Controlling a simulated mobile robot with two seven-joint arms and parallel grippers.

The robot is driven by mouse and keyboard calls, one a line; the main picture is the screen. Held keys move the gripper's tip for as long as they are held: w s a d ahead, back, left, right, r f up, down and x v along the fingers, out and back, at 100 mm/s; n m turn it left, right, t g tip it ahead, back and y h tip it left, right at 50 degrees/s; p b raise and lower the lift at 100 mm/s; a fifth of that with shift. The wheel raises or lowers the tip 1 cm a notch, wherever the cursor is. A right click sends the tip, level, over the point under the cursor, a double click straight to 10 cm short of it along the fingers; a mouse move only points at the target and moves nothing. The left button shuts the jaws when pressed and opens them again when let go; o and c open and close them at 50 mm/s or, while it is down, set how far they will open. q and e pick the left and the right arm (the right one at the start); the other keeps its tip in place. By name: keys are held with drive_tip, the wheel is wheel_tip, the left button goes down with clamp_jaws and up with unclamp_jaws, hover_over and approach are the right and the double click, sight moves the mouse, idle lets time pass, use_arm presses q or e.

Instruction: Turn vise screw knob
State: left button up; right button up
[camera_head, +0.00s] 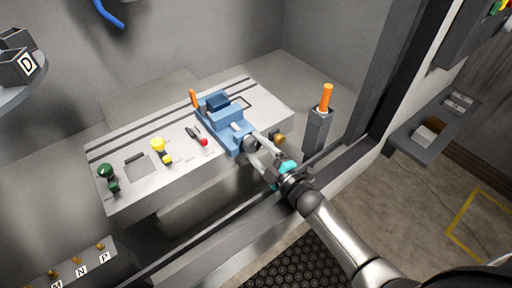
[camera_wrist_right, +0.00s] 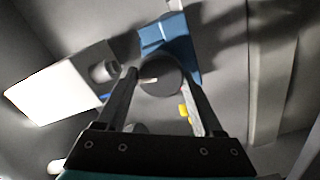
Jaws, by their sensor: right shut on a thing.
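The blue vise (camera_head: 224,122) stands on the grey slotted table, its front end facing my right arm. My right gripper (camera_head: 256,146) reaches the vise's front end from the lower right. In the right wrist view, a dark round vise screw knob (camera_wrist_right: 161,80) sits between the two fingers of my right gripper (camera_wrist_right: 158,78). The fingers are shut on its sides. The blue vise body (camera_wrist_right: 172,42) shows behind the knob. In the head view the fingers largely hide the knob. My left gripper is not in view.
The table (camera_head: 140,190) carries a green knob (camera_head: 105,171), a yellow knob (camera_head: 158,144) and a red-tipped lever (camera_head: 203,142). A brass knob (camera_head: 279,139) is close right of my gripper. An orange-handled tool stands in a grey holder (camera_head: 318,131). A booth sill (camera_head: 225,235) runs below my arm.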

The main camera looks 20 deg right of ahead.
drive_tip(key=o, duration=1.4)
drive_tip(key=shift+s, duration=0.1)
drive_tip(key=v, duration=1.5)
drive_tip(key=shift+d, duration=0.1)
